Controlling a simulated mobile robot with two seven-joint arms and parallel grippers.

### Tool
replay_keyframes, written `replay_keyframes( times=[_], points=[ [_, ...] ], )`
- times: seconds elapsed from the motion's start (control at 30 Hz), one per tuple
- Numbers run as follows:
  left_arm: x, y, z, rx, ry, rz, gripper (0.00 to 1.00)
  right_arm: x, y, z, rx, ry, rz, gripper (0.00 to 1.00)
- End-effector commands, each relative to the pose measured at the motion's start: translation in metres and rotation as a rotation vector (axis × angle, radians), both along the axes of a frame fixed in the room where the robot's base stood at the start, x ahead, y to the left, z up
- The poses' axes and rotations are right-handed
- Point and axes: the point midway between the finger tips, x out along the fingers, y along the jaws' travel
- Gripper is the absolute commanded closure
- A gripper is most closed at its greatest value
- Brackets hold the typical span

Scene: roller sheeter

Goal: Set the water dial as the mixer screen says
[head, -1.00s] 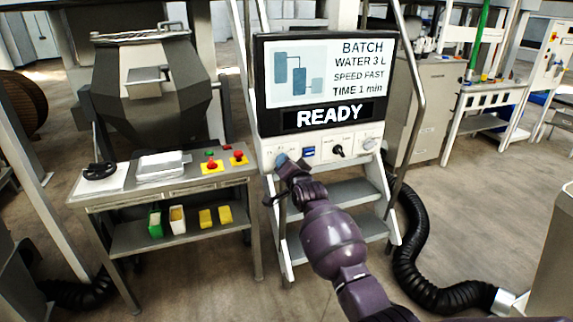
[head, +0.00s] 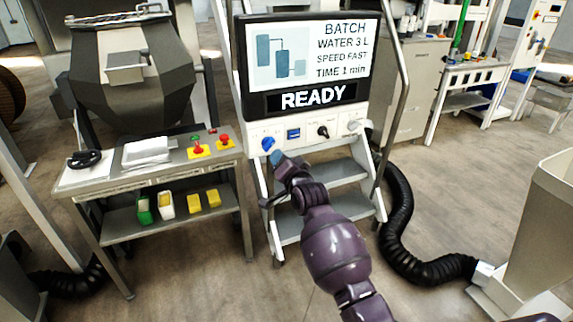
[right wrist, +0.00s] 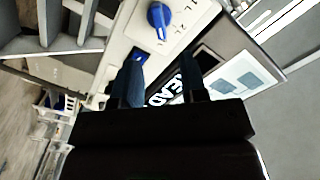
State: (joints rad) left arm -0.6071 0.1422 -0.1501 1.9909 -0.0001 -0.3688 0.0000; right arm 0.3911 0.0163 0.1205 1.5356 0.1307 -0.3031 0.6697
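The mixer screen (head: 311,62) reads BATCH, WATER 3 L, SPEED FAST, TIME 1 min, with READY below. The blue dial (head: 268,143) is at the left end of the white control panel (head: 305,138) under the screen. My left gripper is out of view.
The panel also has a small blue display (head: 293,134), a black knob (head: 323,131) and a pale knob (head: 353,125). Metal steps (head: 335,175) stand below. A side table (head: 150,175) with red buttons is at left. A black hose (head: 400,225) lies at right.

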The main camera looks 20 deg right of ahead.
Motion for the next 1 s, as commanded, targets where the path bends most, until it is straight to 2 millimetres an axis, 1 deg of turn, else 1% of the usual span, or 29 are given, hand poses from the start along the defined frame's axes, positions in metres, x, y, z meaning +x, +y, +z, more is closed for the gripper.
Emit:
replay_keyframes(
  times=[0.03, 0.1, 0.3, 1.0],
  points=[
    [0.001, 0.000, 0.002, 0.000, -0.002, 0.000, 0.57, -0.007, 0.000, 0.000, 0.001, 0.000, 0.000, 0.61],
    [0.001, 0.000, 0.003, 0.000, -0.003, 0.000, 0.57, -0.014, 0.000, 0.000, 0.001, 0.001, 0.001, 0.61],
    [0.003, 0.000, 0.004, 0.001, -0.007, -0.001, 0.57, -0.024, -0.001, 0.000, 0.000, 0.001, 0.001, 0.61],
    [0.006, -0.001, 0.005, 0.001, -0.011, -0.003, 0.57, -0.025, -0.001, 0.000, 0.000, 0.001, 0.001, 0.61]
  ],
)
